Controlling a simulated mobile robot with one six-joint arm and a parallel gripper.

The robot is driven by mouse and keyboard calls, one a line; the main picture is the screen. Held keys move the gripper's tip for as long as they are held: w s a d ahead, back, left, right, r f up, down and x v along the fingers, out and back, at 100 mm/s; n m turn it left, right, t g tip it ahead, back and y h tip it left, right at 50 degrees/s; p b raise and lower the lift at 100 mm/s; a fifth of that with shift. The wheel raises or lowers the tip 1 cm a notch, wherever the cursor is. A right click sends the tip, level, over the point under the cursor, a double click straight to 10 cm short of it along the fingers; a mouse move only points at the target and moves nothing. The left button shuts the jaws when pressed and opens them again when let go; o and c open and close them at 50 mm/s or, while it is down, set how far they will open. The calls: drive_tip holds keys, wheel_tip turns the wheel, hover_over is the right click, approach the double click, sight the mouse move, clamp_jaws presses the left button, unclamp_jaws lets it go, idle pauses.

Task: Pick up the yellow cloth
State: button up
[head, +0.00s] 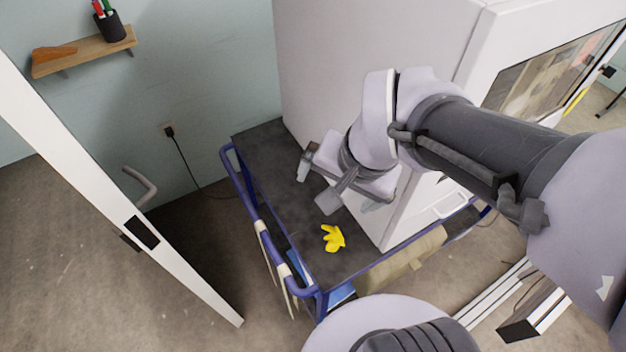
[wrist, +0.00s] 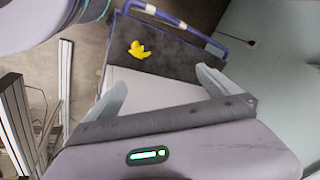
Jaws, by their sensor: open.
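The yellow cloth (head: 333,238) is a small crumpled piece lying on the dark top of the blue-framed cart (head: 300,218), near the end of the cart toward the bottom of the head view. In the wrist view the cloth (wrist: 139,50) lies on the dark surface, beyond my fingertips and between their directions. My gripper (head: 318,185) is above the cart top, farther up the picture than the cloth and apart from it. In the wrist view my gripper (wrist: 160,84) has its two fingers spread wide with nothing between them.
A large white machine (head: 375,60) stands on the cart's right part, close beside my arm. The cart's blue handle rail (head: 268,235) runs along its left side. A white door edge (head: 110,170) stands at left. A wall shelf (head: 85,50) holds a pen cup. The cart top around the cloth is clear.

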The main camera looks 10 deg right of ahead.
sight(331, 233)
drive_tip(key=w+d+f+m+g+b, duration=0.1)
drive_tip(key=w+f, duration=0.1)
drive_tip(key=f, duration=0.7)
drive_tip(key=w+f+m+g+b, duration=0.1)
drive_tip(key=w+f+m, duration=0.1)
drive_tip(key=f, duration=0.8)
drive_tip(key=w+d+f+m+g+h+b, duration=0.1)
drive_tip(key=w+f+m+b, duration=0.1)
drive_tip(key=f, duration=0.8)
drive_tip(key=shift+w+d+f+g, duration=0.15)
drive_tip(key=shift+w+d+g, duration=0.15)
drive_tip(key=shift+w+g, duration=0.15)
wheel_tip(331, 233, down, 6)
drive_tip(key=b, duration=0.3)
drive_tip(key=shift+r, duration=0.3)
drive_tip(key=c, duration=1)
